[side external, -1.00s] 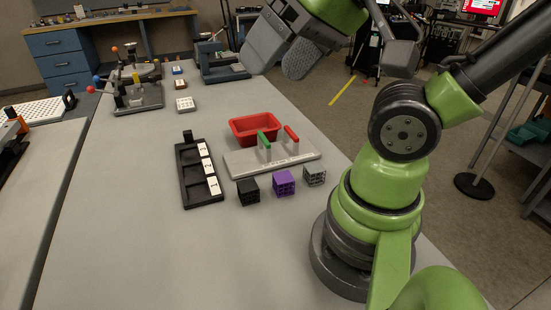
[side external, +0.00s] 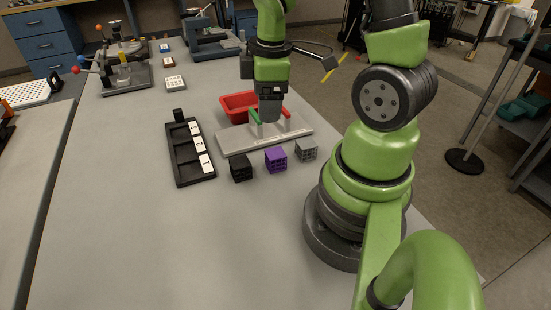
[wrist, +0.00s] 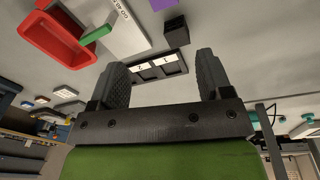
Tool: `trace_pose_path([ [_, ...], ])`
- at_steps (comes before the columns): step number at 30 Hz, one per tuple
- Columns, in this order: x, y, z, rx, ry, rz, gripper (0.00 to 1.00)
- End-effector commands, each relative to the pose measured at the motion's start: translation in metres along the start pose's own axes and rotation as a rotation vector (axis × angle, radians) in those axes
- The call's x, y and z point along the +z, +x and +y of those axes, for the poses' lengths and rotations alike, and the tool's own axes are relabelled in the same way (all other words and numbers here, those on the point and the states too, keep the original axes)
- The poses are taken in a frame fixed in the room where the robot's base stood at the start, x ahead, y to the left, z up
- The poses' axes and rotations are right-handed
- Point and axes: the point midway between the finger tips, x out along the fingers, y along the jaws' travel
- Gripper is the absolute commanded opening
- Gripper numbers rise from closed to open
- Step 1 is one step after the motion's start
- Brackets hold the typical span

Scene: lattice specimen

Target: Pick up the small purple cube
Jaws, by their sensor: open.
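The purple cube (side external: 275,160) sits on the grey table between a black cube (side external: 241,168) and a grey lattice cube (side external: 305,150). Only a part of the purple cube (wrist: 133,9) shows, at the top edge of the wrist view. My gripper (side external: 270,112) points down above the grey stand, behind the purple cube in the side view and apart from it. In the wrist view my gripper (wrist: 164,72) has its two dark fingers wide apart with nothing between them. The fingertips are hard to make out in the side view.
The grey stand (side external: 238,143) has a green handle (side external: 256,123) and a red one, close below my gripper. A red bin (side external: 233,105) lies behind it. A black tray (side external: 187,174) with numbered cards is left of the cubes. The table's front is clear.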

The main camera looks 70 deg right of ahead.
Motion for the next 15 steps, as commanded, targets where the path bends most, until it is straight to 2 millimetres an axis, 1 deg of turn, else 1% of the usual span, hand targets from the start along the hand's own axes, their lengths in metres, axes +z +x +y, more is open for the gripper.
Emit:
trace_pose_path([
  [1, 0.008, 0.014, 0.002, -0.03, -0.048, -0.027, 0.72],
  [3, 0.015, 0.027, 0.003, -0.055, -0.114, -0.046, 0.72],
  [8, 0.023, 0.043, 0.003, -0.085, -0.192, -0.062, 0.72],
  [15, 0.025, 0.072, 0.0, -0.091, -0.201, -0.065, 0.72],
])
